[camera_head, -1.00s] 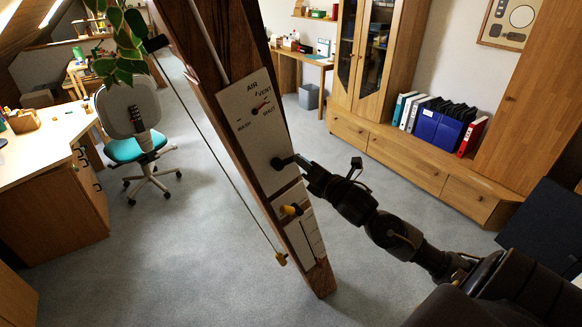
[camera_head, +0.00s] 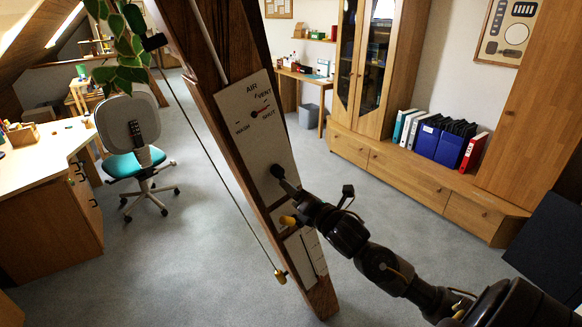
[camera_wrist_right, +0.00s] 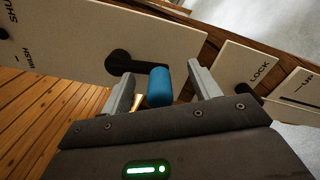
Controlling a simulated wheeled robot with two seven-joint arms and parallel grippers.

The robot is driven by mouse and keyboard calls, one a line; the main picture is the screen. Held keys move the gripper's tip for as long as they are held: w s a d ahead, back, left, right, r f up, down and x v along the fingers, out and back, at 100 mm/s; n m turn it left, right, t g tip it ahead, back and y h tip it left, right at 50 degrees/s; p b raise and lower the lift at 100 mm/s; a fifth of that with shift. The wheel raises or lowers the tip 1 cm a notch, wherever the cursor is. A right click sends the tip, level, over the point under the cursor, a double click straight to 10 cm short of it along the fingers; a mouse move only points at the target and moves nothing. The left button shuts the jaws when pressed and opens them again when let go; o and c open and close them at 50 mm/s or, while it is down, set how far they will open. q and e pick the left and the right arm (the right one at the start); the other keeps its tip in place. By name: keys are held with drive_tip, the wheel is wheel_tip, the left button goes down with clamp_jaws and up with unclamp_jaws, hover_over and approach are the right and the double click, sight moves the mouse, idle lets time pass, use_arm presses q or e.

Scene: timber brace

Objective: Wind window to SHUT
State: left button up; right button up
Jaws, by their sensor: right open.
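The pale window panel (camera_head: 262,150) is on a slanted timber post, with a dial (camera_head: 256,113) marked AIR, VENT, SHUT and WASH. The dial's red tip appears to lie between VENT and SHUT. Below it is the winding crank, whose black hub (camera_head: 277,171) also shows in the right wrist view (camera_wrist_right: 118,61). The crank's blue handle (camera_wrist_right: 160,87) sits between the two spread fingers of my right gripper (camera_wrist_right: 163,72), with gaps visible beside it. My right gripper (camera_head: 290,189) is at the crank in the head view and hides the handle there. My left gripper is out of view.
A yellow knob (camera_head: 287,220) is just below the crank; a LOCK plate (camera_wrist_right: 248,72) shows beside the gripper. A desk (camera_head: 45,150), chair (camera_head: 130,125) and cabinet (camera_head: 420,180) stand farther off on open carpet.

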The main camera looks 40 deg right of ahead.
drive_tip(key=shift+s, duration=0.1)
drive_tip(key=s, duration=0.7)
drive_tip(key=shift+s+b, duration=0.15)
drive_tip(key=shift+b, duration=0.15)
idle(0.5)
